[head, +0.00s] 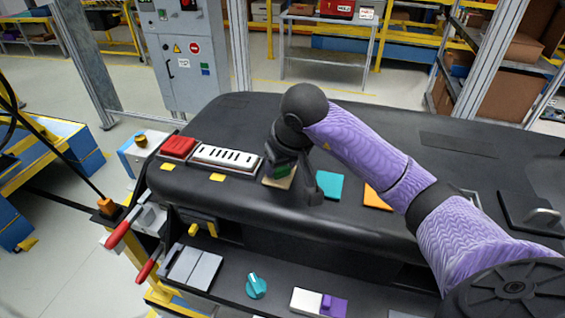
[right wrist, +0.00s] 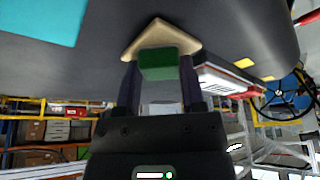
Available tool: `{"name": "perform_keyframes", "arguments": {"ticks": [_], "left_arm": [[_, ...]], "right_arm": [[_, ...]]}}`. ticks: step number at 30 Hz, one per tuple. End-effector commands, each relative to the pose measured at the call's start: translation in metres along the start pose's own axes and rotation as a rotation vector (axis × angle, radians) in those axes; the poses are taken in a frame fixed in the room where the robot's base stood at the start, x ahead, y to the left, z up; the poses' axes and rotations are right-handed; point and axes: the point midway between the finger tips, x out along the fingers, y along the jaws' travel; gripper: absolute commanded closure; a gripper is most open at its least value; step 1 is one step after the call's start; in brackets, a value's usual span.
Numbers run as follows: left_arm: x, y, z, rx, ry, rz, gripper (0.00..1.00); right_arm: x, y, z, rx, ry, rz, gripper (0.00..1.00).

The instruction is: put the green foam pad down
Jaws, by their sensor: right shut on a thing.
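The green foam pad (head: 283,170) is between the fingers of my right gripper (head: 284,160), over the dark dashboard top (head: 230,115). In the right wrist view the pad (right wrist: 158,65) shows as a small green block, with a finger of my right gripper (right wrist: 158,80) on each side. A cream square (head: 269,182) lies on the dashboard just by the pad; it also shows right behind the pad in the right wrist view (right wrist: 160,36). I cannot tell whether pad and square touch. My left gripper is not in view.
A teal square (head: 329,185) and an orange square (head: 376,198) lie to the right. A white slotted panel (head: 226,158) and a red block (head: 178,147) are to the left. A metal handle (head: 543,218) stands at the far right. The dashboard's back part is clear.

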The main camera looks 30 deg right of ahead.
Motion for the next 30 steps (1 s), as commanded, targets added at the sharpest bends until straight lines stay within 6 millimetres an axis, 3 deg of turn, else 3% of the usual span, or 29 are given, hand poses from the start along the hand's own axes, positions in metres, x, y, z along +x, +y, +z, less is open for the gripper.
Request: {"name": "perform_keyframes", "arguments": {"ticks": [8,9,13,23,26,30], "left_arm": [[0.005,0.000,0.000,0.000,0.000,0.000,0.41],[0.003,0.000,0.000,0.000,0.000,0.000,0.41],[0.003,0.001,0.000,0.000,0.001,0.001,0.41],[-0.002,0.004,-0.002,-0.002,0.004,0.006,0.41],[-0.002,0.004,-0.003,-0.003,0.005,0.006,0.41],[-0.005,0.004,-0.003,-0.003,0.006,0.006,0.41]], "right_arm": [[0.003,0.000,0.001,0.000,0.002,0.000,1.00],[0.002,0.000,0.000,0.001,0.002,0.000,0.41],[0.002,0.000,0.000,0.000,0.001,0.000,0.14],[-0.005,0.000,-0.002,0.000,0.001,-0.001,0.14],[-0.026,0.001,-0.002,-0.001,0.007,0.001,0.14],[-0.068,0.001,-0.002,-0.002,0.007,0.003,0.14]]}}
